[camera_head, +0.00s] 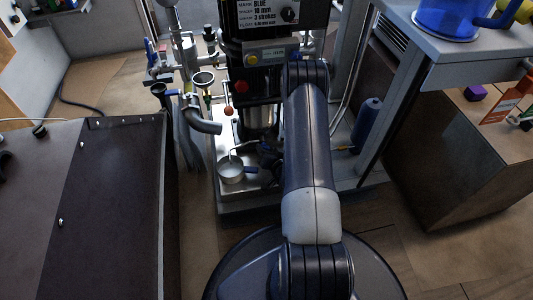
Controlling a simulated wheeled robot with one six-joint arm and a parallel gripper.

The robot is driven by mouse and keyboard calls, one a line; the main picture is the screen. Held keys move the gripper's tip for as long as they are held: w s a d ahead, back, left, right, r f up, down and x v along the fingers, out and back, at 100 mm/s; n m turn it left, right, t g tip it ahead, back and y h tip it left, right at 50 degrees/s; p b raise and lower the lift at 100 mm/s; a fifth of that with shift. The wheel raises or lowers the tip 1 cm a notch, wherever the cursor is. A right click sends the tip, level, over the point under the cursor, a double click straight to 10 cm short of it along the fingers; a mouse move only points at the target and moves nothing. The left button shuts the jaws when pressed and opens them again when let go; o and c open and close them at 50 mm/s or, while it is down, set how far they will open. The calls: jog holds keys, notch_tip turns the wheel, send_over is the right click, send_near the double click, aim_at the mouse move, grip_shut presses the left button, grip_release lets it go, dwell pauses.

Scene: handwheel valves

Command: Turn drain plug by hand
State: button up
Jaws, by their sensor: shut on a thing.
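The pump unit (258,112) stands upright on a pale base behind my arm. My arm bends over at its elbow, and my gripper (268,156) shows as a dark, small shape just left of the arm, low at the pump's foot. It is shut on a small part there, which appears to be the drain plug. The plug itself is hidden by the gripper, and its turn cannot be read. A small metal pot (231,169) with a blue handle stands on the base, just left of the gripper.
A red knob (241,87) and a yellow button (251,59) are on the pump's front. Pipes and a funnel (203,78) stand left of it. A blue bottle (367,122) is at right. A dark cabinet (110,210) fills the left, a wooden one (470,150) the right.

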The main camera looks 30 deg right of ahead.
jog(key=shift+d+m+y, duration=0.1)
jog(key=shift+m+y, duration=0.3)
jog(key=shift+m, duration=0.3)
jog(key=o, duration=1)
jog(key=p+v, duration=0.1)
jog(key=v, duration=0.4)
jog(key=p+v, duration=0.2)
jog(key=v, duration=0.3)
jog(key=shift+s+f, duration=0.1)
jog(key=shift+s, duration=0.35)
